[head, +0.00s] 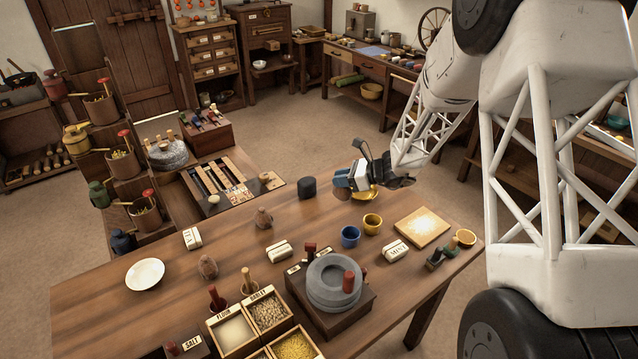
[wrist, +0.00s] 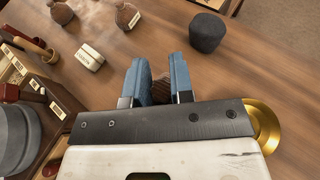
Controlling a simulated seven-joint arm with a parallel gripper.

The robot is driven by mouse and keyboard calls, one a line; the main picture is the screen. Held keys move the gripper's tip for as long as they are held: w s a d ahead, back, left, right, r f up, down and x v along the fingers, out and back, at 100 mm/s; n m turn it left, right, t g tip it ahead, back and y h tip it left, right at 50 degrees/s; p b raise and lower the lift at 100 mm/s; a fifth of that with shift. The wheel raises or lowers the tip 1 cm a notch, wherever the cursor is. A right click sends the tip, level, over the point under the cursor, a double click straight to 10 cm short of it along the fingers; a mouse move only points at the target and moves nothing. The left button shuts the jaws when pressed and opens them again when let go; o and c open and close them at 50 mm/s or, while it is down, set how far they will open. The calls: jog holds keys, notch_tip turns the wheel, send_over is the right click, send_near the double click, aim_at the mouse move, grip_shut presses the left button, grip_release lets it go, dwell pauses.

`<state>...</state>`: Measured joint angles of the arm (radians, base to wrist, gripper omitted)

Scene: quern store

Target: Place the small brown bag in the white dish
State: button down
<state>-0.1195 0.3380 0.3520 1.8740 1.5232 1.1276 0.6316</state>
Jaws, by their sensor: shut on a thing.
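The white dish (head: 145,274) lies empty on the near left of the table. My gripper (head: 345,181) is over the far side of the table, well to the right of the dish. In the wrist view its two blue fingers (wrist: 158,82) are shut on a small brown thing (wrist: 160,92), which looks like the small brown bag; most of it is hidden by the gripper. Two other brown bags stand on the table, one (head: 263,218) near the middle and one (head: 208,267) closer to the dish.
A dark round block (head: 307,188) stands left of my gripper, and a brass pan (wrist: 265,122) is beside it. Bare wood surrounds the dish.

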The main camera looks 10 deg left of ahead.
jog(key=shift+r, duration=0.1)
jog(key=shift+r, duration=0.55)
jog(key=r, duration=0.4)
jog(key=shift+s+a, duration=0.1)
jog(key=shift+a, duration=0.1)
jog(key=s+a+n+g, duration=0.2)
jog(key=s+a+g, duration=0.1)
jog(key=s+a, duration=0.8)
jog(key=s+a+n+g, duration=0.2)
jog(key=s+a, duration=0.7)
jog(key=a, duration=0.5)
jog(key=s+a+n+g+h, duration=0.1)
jog(key=s+a, duration=0.3)
jog(key=s, duration=0.3)
jog(key=s+a+n+g, duration=0.15)
jog(key=s+a, duration=0.25)
jog(key=s, duration=0.4)
jog(key=s+a+n+g+h, duration=0.1)
jog(key=s+a+n, duration=0.1)
jog(key=s+a, duration=0.35)
notch_tip(320, 180, down, 8)
jog(key=s+d, duration=0.1)
jog(key=shift+s+d, duration=0.25)
jog(key=shift+s, duration=0.1)
jog(key=shift+r+m, duration=0.1)
jog(key=shift+m, duration=0.15)
